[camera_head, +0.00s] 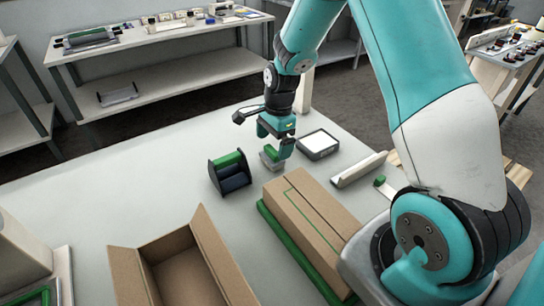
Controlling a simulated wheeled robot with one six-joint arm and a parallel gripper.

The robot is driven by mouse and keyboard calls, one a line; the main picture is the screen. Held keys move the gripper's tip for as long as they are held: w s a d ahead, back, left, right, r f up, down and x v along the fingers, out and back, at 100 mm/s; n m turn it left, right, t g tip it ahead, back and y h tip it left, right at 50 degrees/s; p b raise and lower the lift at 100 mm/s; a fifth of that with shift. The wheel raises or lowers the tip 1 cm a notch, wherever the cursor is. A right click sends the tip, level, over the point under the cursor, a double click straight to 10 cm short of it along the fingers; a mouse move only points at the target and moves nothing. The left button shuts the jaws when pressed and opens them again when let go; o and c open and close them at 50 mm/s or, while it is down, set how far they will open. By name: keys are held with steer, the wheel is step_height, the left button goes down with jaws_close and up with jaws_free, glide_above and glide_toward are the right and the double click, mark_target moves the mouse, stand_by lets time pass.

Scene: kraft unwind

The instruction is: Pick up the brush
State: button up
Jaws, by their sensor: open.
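My gripper (275,142) is open and points down over the middle of the table, with its teal fingers apart. A small grey piece with a green top (269,156) is right at the fingertips, partly hidden by them. I cannot tell whether the gripper touches it. No brush can be told for certain; this small piece could be one. A long pale piece (358,169) lies to the right of the gripper, with a small green-ended item (381,182) beside it, partly hidden by my arm.
A dark holder with a green roll (230,172) stands left of the gripper. A flat white-topped device (318,144) lies to its right. In front are a closed cardboard box (300,215) and an open cardboard box (184,270). The table's left part (110,190) is clear.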

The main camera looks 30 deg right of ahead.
mark_target(272, 150)
steer(key=f, duration=0.2)
steer(key=a+f+p, duration=0.1)
steer(key=f, duration=0.1)
steer(key=shift+s+f, duration=0.1)
steer(key=shift+f, duration=0.25)
steer(key=c, duration=0.9)
step_height(272, 150, up, 20)
steer(key=shift+r+b, duration=0.1)
steer(key=shift+b, duration=0.6)
